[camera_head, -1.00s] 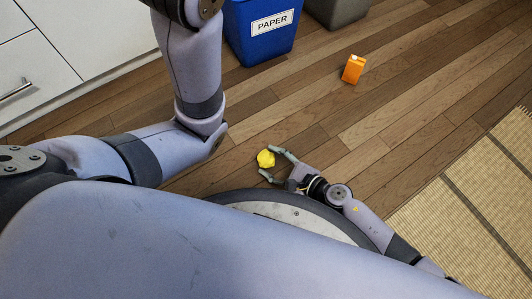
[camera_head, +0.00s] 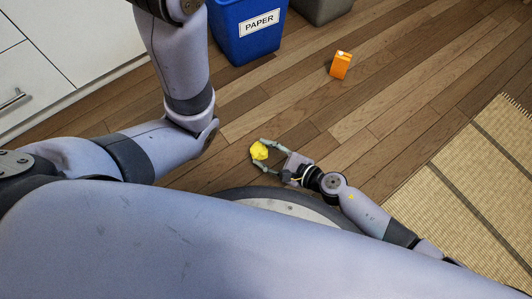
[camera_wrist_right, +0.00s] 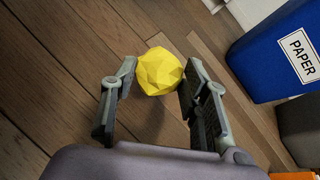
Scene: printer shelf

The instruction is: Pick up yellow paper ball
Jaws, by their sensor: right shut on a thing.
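The yellow faceted paper ball (camera_head: 258,150) is between the two fingertips of my right gripper (camera_head: 260,152), low in front of my base in the head view. In the right wrist view the ball (camera_wrist_right: 160,72) sits at the ends of the fingers of my right gripper (camera_wrist_right: 165,72), with wood floor behind it. The right gripper is shut on the ball. I cannot tell whether the ball still touches the floor. My left arm shows at the left of the head view, but its gripper is out of the picture.
A blue bin labelled PAPER (camera_head: 249,48) stands at the back, with a grey bin (camera_head: 320,8) beside it. An orange carton (camera_head: 341,66) stands on the floor. White drawers (camera_head: 75,45) are at left, a woven mat (camera_head: 470,180) at right.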

